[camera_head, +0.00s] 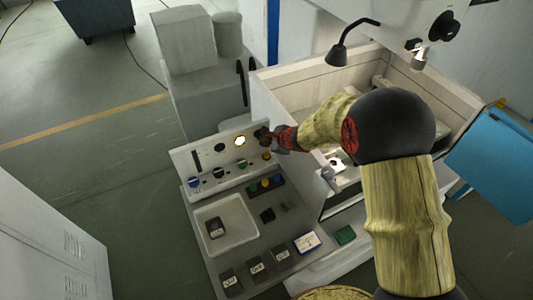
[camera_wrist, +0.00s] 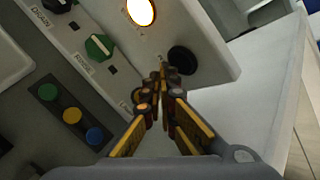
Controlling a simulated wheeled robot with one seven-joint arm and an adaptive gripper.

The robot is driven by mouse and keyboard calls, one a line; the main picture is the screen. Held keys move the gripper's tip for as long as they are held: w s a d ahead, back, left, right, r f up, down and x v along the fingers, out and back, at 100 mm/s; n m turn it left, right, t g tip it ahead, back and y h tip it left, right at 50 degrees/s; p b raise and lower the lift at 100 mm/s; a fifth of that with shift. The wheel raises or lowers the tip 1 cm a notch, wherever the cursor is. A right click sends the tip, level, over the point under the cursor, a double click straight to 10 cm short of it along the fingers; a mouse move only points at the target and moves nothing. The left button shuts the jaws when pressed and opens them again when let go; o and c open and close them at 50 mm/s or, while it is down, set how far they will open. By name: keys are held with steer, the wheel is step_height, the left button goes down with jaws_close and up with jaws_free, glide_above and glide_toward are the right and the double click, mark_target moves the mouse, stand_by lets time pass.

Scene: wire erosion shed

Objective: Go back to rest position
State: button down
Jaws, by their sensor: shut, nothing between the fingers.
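My gripper (camera_head: 270,139) is at the right end of the control panel (camera_head: 180,159), close to a black round knob or button. In the wrist view my gripper (camera_wrist: 160,84) has its fingers together with nothing between them. Its tips are just left of a black round button (camera_wrist: 183,60). I cannot tell whether they touch the panel. A lit white round lamp (camera_wrist: 140,11) is above the tips, and it also shows in the head view (camera_head: 240,141). A green knob (camera_wrist: 98,46) is to the left. My arm reaches in from the right.
Below the panel, a white tray (camera_head: 249,234) holds a dark block. Several labelled dark blocks stand along the bench front. An open machine tub (camera_head: 285,78) with a lamp (camera_head: 337,55) over it lies behind my arm. A blue panel (camera_head: 490,165) is at right.

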stand_by(0.4)
steer(key=s+a+r+n+g+y+b, duration=0.1)
steer(key=s+r+n+g, duration=0.15)
steer(key=s+n, duration=0.55)
steer(key=s+a+r+n+g+b, duration=0.1)
steer(key=s+r+n+g, duration=0.3)
steer(key=s, duration=0.8)
steer(key=s+d+r+n+t+h+b, duration=0.2)
steer(key=s+d+r+n+h+b, duration=0.1)
steer(key=s+d, duration=0.5)
steer(key=s+d+r+n+t+h+b, duration=0.2)
steer(key=s+d+r+n+h+b, duration=0.1)
steer(key=s+d+n+b, duration=0.2)
steer(key=s+d+b, duration=0.2)
steer(key=s+d, duration=0.2)
steer(key=s, duration=0.2)
steer(key=shift+s+r, duration=0.2)
steer(key=shift+s, duration=0.05)
steer(key=shift+d+t, duration=0.1)
steer(key=shift+t, duration=0.15)
steer(key=shift+d, duration=0.15)
